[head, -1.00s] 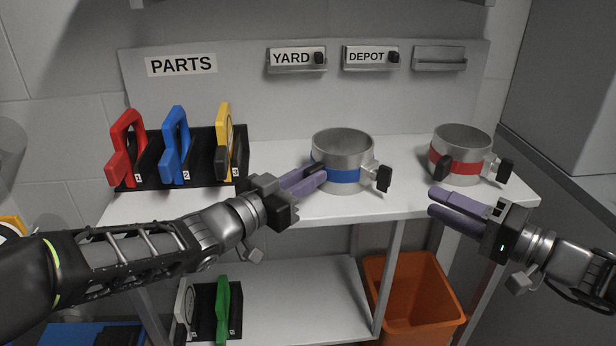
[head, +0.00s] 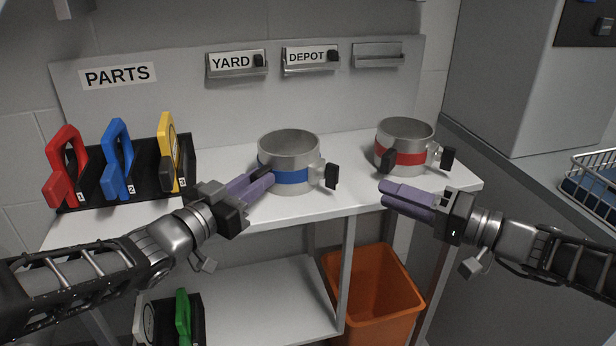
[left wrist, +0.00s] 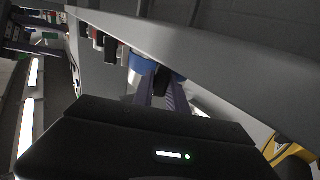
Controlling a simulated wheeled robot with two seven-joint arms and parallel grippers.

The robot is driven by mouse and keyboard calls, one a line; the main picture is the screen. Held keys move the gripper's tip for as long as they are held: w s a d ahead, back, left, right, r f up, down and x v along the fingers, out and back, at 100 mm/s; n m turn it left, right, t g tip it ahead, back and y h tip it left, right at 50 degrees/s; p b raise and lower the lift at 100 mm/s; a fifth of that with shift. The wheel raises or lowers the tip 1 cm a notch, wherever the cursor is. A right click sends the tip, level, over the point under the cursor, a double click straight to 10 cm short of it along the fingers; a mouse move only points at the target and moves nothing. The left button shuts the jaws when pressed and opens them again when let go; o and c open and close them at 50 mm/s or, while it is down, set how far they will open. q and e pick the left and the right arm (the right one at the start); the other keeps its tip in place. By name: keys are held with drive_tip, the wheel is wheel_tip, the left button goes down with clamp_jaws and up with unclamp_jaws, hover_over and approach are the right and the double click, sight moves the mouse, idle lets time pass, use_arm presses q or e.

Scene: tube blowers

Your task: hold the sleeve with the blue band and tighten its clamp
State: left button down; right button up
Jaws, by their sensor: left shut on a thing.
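The sleeve with the blue band (head: 290,177) is a grey open metal ring standing on the white shelf. Its clamp's black knob (head: 331,176) sticks out at its right side. My left gripper (head: 261,180) is at the sleeve's left side, shut on its dark grip, which the fingers mostly hide. In the left wrist view the dark grip (left wrist: 161,80) sits between the fingers, with the blue band (left wrist: 141,64) just beyond. My right gripper (head: 382,191) is empty, in front of the shelf and right of the blue sleeve's knob; its fingers look slightly apart.
A red-banded sleeve (head: 403,157) with black knobs stands behind my right gripper. A black rack (head: 148,192) holds red, blue and yellow tools on the left. YARD (head: 233,62) and DEPOT (head: 309,55) labels sit on the back panel. An orange bin (head: 375,292) stands below.

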sight(338, 176)
drive_tip(key=n, duration=1.2)
drive_tip(key=shift+s+d+r+n, duration=0.1)
drive_tip(key=shift+s+d+n, duration=0.2)
drive_tip(key=shift+s+d, duration=0.05)
drive_tip(key=x, duration=1.2)
drive_tip(key=shift+a, duration=0.1)
clamp_jaws()
